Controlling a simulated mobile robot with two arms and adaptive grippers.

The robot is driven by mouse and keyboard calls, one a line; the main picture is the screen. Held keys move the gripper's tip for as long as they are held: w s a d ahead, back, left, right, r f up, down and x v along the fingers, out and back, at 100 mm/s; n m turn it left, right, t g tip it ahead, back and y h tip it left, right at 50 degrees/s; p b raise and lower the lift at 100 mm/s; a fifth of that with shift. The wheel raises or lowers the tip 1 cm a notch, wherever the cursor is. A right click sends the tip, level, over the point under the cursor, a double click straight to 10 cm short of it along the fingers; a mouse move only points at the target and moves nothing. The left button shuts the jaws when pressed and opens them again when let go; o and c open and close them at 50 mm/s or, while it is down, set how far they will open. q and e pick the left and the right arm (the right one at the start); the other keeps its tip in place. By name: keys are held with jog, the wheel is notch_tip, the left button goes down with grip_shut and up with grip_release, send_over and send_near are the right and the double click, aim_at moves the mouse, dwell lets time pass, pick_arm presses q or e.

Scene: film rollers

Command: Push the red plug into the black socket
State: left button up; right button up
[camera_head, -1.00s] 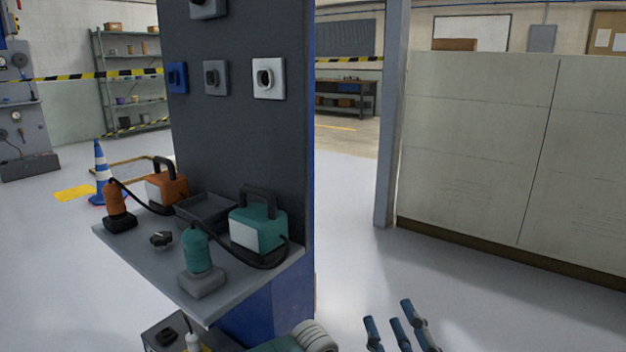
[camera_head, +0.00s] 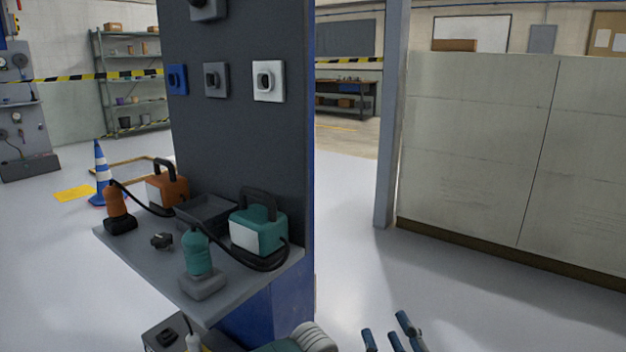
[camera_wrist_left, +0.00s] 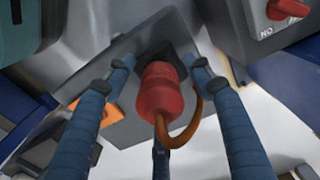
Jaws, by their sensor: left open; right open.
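The red plug (camera_wrist_left: 162,92) shows in the left wrist view with an orange-brown cord curving from its near end. Its far end meets a dark, blackish square piece (camera_wrist_left: 178,52) on a grey plate; I cannot tell whether this is the black socket or how far in the plug is. My left gripper (camera_wrist_left: 160,64) is open, its blue fingers on both sides of the plug. I cannot tell whether they touch it. My right gripper (camera_head: 386,334) is open and empty at the bottom of the head view, over the floor. The red plug is not visible in the head view.
A dark panel carries a blue socket (camera_head: 176,78), a grey socket (camera_head: 216,79) and a white socket (camera_head: 268,80). Its shelf (camera_head: 150,262) holds an orange plug (camera_head: 116,205), a teal plug (camera_head: 196,252) and two corded boxes.

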pick_arm(q)
jog(key=c, duration=1.3)
jog(key=o, duration=1.5)
jog(key=shift+r, duration=0.1)
notch_tip(320, 180, up, 12)
jog(key=shift+f, duration=0.1)
